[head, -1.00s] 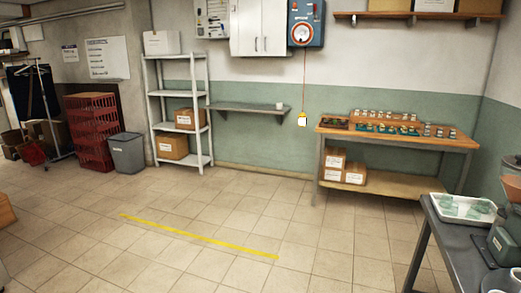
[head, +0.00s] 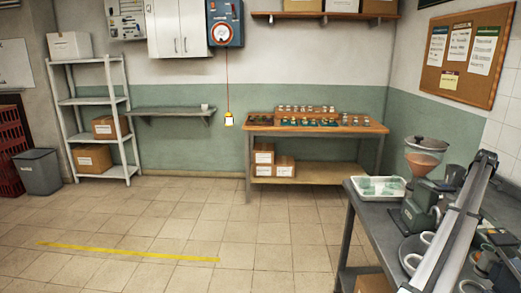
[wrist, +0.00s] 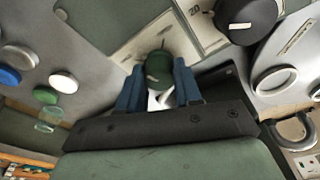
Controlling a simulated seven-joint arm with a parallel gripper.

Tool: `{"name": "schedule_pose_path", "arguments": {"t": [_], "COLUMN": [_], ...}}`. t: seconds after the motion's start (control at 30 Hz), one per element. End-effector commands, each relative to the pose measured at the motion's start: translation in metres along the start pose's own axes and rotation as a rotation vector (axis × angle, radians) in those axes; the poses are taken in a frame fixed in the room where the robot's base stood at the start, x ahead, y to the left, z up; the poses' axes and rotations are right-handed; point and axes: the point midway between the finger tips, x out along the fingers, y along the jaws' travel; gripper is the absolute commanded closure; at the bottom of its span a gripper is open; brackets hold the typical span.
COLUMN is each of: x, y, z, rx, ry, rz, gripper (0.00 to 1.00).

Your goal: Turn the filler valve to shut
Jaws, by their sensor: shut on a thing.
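In the wrist view, my gripper (wrist: 158,88) has its two blue fingers closed on a dark green rounded thing (wrist: 158,68). A small pale piece shows just below it, between the fingers. I cannot tell for certain whether this green thing is the filler valve. In the head view, the green filler (head: 420,207) with its clear hopper (head: 425,150) of orange-brown contents stands on the dark bench (head: 354,215) at right. My arm crosses in front of the bench, and my gripper cannot be made out there. The valve's position cannot be read.
A white tray (head: 358,195) of jars stands left of the filler. White-rimmed round items (head: 412,262) are beside my arm. In the wrist view, a black knob (wrist: 247,15) and several coloured lids (wrist: 64,83) lie around my gripper.

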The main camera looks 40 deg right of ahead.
Motion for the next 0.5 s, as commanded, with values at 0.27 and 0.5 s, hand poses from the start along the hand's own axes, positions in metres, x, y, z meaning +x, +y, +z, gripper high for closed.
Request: {"name": "schedule_pose_path", "arguments": {"t": [0.27,0.5], "x": [0.0027,0.0028], "y": [-0.0045,-0.0037], "z": [-0.0042,-0.0041], "rx": [-0.016,-0.128], "ry": [0.006,0.006], "rz": [-0.012,-0.028], "gripper": [1.0,1.0]}}
